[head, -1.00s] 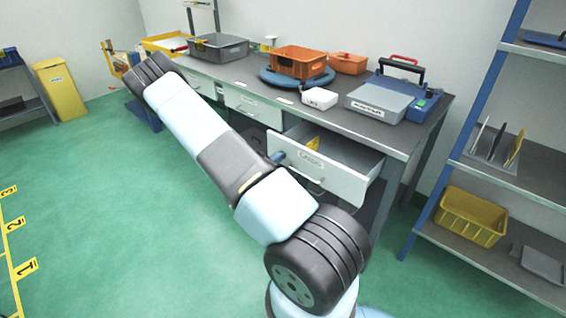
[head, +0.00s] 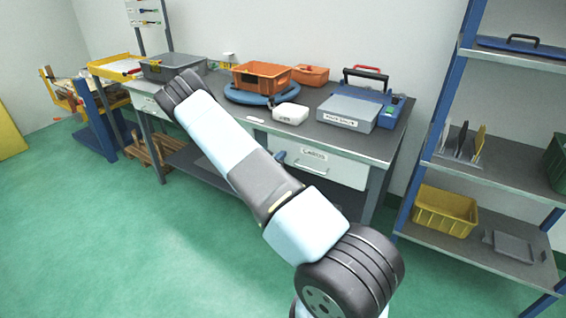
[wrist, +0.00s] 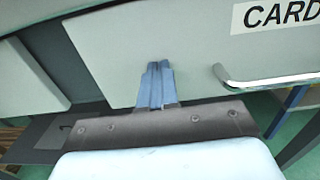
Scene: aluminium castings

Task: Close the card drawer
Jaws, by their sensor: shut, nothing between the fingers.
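The card drawer (head: 342,172) is the pale front with a "CARDS" label and a bar handle, under the right part of the workbench. Its front now sits up under the bench top with no opening showing. In the wrist view the same drawer front (wrist: 200,40) fills the upper middle, with the "CARD" lettering and handle at right. My gripper (wrist: 159,66) is shut and empty, its blue fingertips together at the drawer front, left of the handle. I cannot tell whether they touch it. In the head view only a small blue bit of my gripper (head: 281,156) shows beside my arm.
A blue-posted shelf (head: 440,120) with a yellow crate (head: 445,212) stands at right. The green floor at left is clear.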

